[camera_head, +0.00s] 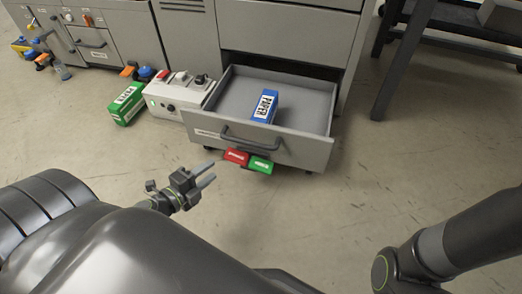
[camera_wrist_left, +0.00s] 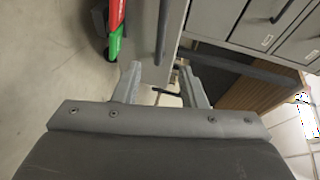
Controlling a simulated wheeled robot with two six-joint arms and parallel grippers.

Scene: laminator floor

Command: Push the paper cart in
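The paper cart (camera_head: 300,150) is a grey open-topped drawer unit, standing pulled out of the grey machine's lower bay. A blue paper pack (camera_head: 264,106) lies in it. A dark bar handle (camera_head: 250,143) crosses its front. Red (camera_head: 236,157) and green (camera_head: 261,165) tags sit below the handle. My left gripper (camera_head: 212,171) is open and empty, in front of the cart and left of the tags, apart from it. In the left wrist view its two fingers (camera_wrist_left: 158,74) are spread, with what looks like the handle bar (camera_wrist_left: 162,32) beyond them. My right gripper is out of view.
A white control box (camera_head: 180,97) with a red button and a green box (camera_head: 123,104) stand left of the cart. A dark-legged table (camera_head: 400,60) stands at the right. The floor before the cart (camera_head: 300,220) is clear.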

